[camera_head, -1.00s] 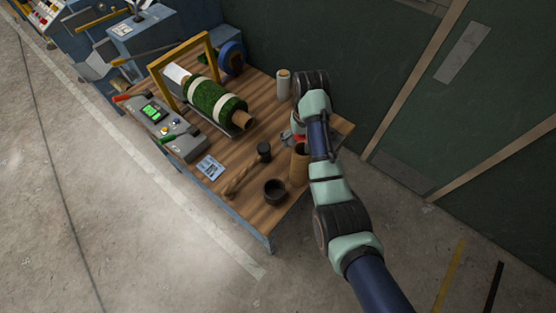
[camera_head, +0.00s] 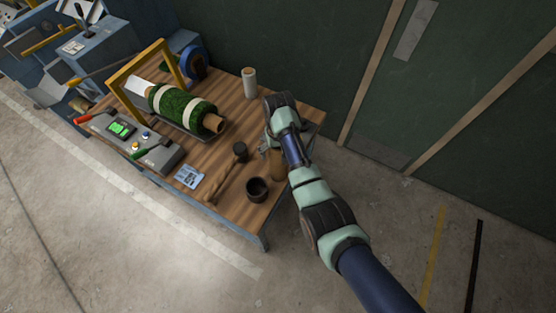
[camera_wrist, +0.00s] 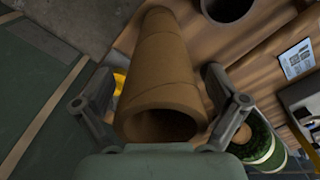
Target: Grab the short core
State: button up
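A brown cardboard core (camera_head: 277,164) stands near the table's right front edge in the head view, partly hidden by my arm. In the wrist view the core (camera_wrist: 165,75) fills the middle, its open hollow end close to my palm. My gripper (camera_wrist: 160,88) is open, with one finger on each side of the core and a gap visible beside it. In the head view my gripper (camera_head: 266,148) is at the core, mostly hidden by my wrist. A paler, upright core (camera_head: 249,83) stands at the table's back edge. I cannot tell which core is shorter.
A dark wall stands behind.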

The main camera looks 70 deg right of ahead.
jog(key=c, duration=1.6)
